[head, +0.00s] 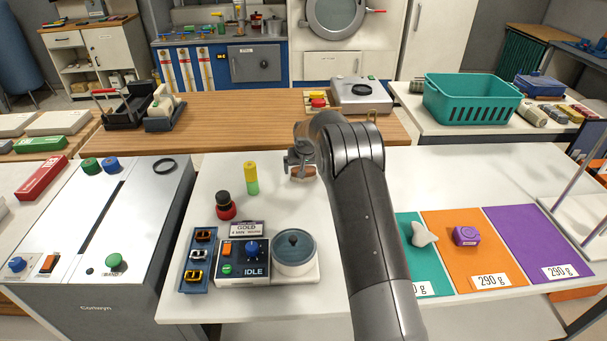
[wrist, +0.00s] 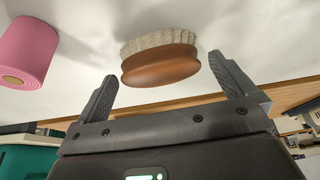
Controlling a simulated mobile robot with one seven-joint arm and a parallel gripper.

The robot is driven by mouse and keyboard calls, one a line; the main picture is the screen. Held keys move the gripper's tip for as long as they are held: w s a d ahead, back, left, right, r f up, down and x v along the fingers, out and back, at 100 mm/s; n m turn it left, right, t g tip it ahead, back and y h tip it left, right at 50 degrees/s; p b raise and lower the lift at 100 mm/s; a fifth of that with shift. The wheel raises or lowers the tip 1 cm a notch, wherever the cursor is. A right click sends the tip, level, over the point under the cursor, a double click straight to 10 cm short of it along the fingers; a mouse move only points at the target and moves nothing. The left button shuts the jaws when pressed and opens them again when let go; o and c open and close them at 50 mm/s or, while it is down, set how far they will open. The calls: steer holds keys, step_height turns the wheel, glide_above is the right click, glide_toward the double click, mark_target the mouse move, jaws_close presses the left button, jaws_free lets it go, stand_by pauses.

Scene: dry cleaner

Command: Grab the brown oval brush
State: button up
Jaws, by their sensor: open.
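The brown oval brush (wrist: 160,65) has a smooth brown back and pale bristles. In the wrist view it lies on a white surface, between and just beyond the tips of my open gripper (wrist: 163,68). The fingers are on either side of it with a gap, and nothing is held. In the head view, my gripper (head: 301,158) is over the white table and the brush (head: 303,176) shows partly beneath it. My arm hides part of the table there.
A pink roll (wrist: 27,50) stands left of the brush in the wrist view. In the head view, a yellow-green cylinder (head: 251,178) and a red-black knobbed piece (head: 225,206) stand to the left. A round grey-lidded pot (head: 294,252) is nearer. Coloured mats (head: 460,250) lie right.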

steer(key=shift+x, duration=1.3)
steer(key=c, duration=0.9)
steer(key=shift+c, duration=0.5)
steer(key=shift+r, duration=0.15)
